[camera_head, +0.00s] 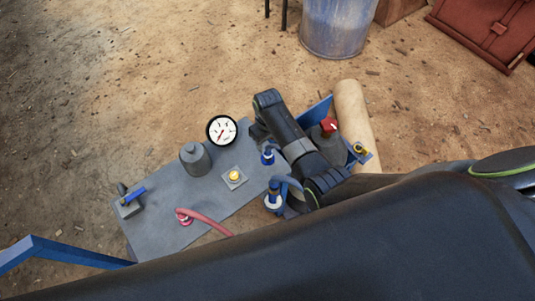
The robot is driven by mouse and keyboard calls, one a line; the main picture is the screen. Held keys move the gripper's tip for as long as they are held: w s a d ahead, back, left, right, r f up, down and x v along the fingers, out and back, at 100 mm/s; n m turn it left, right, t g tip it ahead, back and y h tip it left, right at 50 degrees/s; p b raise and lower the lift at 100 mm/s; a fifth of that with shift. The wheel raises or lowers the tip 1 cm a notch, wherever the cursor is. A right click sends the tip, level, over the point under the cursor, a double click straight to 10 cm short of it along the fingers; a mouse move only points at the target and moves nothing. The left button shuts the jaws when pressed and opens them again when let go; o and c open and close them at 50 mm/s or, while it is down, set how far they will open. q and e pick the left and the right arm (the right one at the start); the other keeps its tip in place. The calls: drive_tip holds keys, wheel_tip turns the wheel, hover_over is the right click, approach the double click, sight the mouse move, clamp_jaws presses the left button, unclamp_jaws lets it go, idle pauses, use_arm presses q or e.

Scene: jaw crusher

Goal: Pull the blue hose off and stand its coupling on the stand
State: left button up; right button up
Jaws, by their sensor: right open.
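A blue coupling with a pale ring (273,200) stands upright at the right front of the grey bench top. A blue-grey hose (291,184) bends from it to the right, beneath my right arm. Another small blue fitting (267,156) stands farther back. My right gripper (262,138) is open and mostly hidden by its own wrist; it appears close to this fitting. Contact cannot be told. A square plate with a yellow knob (234,176) lies left of the fittings; I cannot tell whether it is the stand. My left gripper is not in view.
A red hose (206,221) curves across the front edge. A dial gauge (221,130), a grey cylinder (195,159) and a blue-handled valve (131,197) stand on the bench. A red switch (328,126) is on the right. My right arm covers the lower right.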

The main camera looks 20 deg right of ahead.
sight(268, 150)
drive_tip(key=shift+f, duration=0.15)
drive_tip(key=shift+f+b, duration=0.85)
drive_tip(key=shift+b, duration=0.2)
wheel_tip(268, 150, down, 6)
drive_tip(key=b, duration=0.5)
drive_tip(key=shift+f+b, duration=0.2)
drive_tip(key=shift+b, duration=0.15)
drive_tip(key=shift+f, duration=0.35)
drive_tip(key=shift+p, duration=0.55)
drive_tip(key=shift+c, duration=0.3)
clamp_jaws()
